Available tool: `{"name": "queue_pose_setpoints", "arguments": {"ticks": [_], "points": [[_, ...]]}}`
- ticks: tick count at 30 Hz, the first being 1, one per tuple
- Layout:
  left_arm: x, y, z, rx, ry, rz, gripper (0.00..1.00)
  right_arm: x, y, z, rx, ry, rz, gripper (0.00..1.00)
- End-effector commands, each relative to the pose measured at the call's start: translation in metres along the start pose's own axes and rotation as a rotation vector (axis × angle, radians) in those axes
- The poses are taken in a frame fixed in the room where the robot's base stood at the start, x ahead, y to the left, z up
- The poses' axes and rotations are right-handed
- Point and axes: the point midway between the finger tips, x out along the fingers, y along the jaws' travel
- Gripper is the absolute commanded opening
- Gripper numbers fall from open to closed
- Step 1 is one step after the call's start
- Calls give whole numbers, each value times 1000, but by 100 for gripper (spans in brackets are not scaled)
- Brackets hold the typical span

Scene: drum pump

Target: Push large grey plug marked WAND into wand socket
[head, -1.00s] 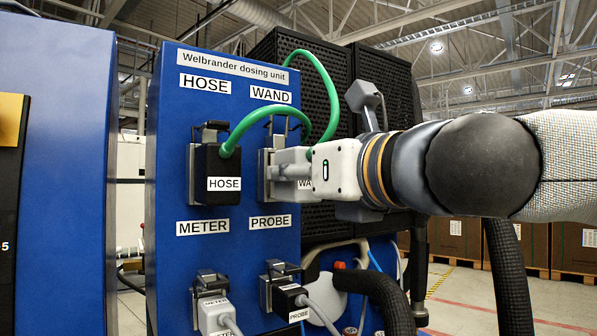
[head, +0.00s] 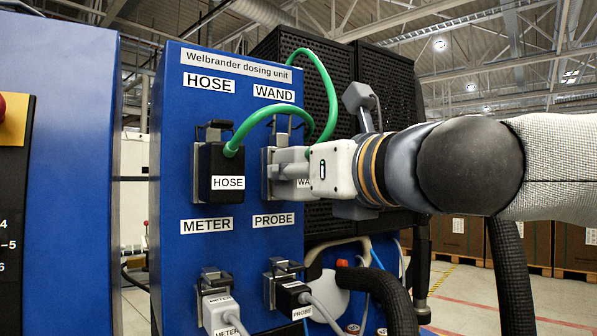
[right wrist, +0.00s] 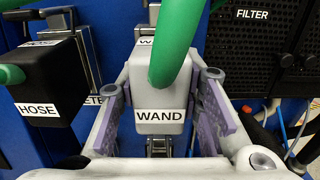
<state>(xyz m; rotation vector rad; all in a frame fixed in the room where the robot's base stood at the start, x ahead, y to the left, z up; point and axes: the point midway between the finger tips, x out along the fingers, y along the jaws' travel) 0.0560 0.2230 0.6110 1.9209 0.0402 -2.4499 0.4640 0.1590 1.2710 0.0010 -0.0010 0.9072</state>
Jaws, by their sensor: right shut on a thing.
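The large grey plug marked WAND (right wrist: 160,116) has a green hose coming out of it. My right gripper (head: 292,172) is shut on it, and the right wrist view shows a purple-lined finger on each side of the plug. In the head view the plug (head: 303,183) is mostly hidden behind the gripper, with part of its label showing. It is at the wand socket (head: 267,175), under the WAND sign on the blue panel. The plug's front end and the socket opening are hidden, so I cannot tell how deep it sits. My left gripper is out of view.
A black HOSE plug (head: 220,172) sits in the socket to the left, close to the gripper. Below are a grey METER plug (head: 218,312) and a black PROBE plug (head: 294,297). The green hose (head: 330,85) loops above my gripper. Black mesh boxes (head: 385,80) stand behind.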

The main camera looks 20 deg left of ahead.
Motion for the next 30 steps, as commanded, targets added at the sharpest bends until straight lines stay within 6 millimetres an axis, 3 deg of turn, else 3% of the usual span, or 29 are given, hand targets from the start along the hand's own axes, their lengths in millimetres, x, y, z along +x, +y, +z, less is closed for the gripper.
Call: {"name": "queue_pose_setpoints", "arguments": {"ticks": [23, 24, 27, 30], "points": [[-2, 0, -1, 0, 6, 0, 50, 6, 0, 1, -1, -2, 0, 0], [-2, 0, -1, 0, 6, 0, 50, 6, 0, 1, -1, -2, 0, 40], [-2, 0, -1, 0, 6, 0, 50, 6, 0, 1, -1, -1, 0, 56], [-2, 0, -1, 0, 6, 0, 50, 6, 0, 1, 0, -1, 0, 56]]}}
